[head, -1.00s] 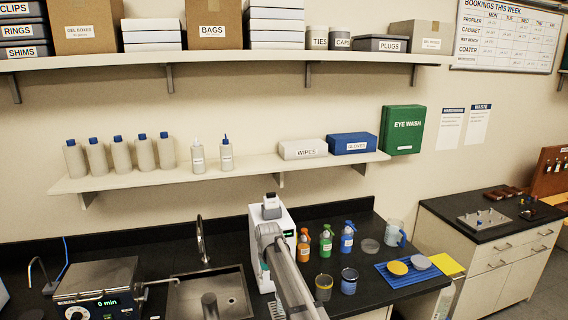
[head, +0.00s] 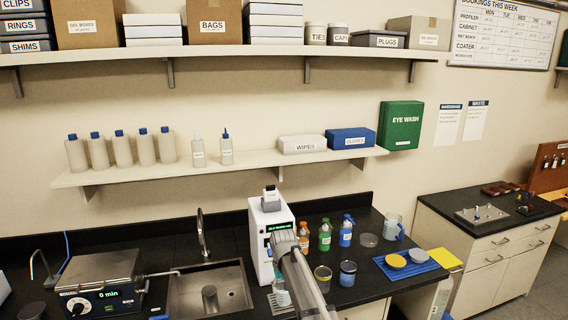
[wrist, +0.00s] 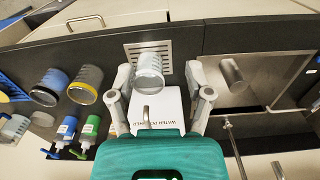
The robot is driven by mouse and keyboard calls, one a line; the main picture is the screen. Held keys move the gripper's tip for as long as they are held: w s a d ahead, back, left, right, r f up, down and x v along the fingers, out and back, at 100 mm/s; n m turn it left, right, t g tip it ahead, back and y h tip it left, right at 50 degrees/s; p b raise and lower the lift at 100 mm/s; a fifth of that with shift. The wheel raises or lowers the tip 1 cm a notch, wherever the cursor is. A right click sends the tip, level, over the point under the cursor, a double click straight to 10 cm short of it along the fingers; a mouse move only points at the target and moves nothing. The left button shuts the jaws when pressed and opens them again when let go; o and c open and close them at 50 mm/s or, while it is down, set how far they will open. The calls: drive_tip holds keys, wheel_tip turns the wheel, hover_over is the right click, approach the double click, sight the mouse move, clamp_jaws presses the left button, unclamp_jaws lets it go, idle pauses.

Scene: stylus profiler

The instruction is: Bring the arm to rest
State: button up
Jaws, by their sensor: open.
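My gripper (wrist: 159,78) is open, its two fingers spread wide in the wrist view. A clear beaker (wrist: 150,68) shows between the fingertips, with a gap on each side. It appears to stand on the slotted drip grate (wrist: 165,48) of the white water purifier (wrist: 162,104). I cannot tell whether the fingertips are level with the beaker or short of it. In the head view my arm (head: 300,275) reaches in front of the water purifier (head: 262,232) and hides my gripper. Part of the beaker (head: 281,297) shows left of the arm.
A sink (head: 235,290) with a faucet (head: 203,245) lies left of the purifier. To the right stand spray bottles (head: 325,236), two jars (head: 347,273) and a blue mat (head: 427,267). A shelf (head: 225,166) hangs above the bench.

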drive_tip(key=s+d+f+m+b, duration=0.1)
drive_tip(key=s+d+f+b, duration=0.3)
drive_tip(key=s+d, duration=0.4)
drive_tip(key=s+d+f+m+b, duration=0.1)
drive_tip(key=s+d+f+b, duration=0.4)
drive_tip(key=s+d, duration=0.4)
drive_tip(key=s, duration=0.5)
drive_tip(key=shift+d+f+m, duration=0.2)
drive_tip(key=shift+m, duration=0.1)
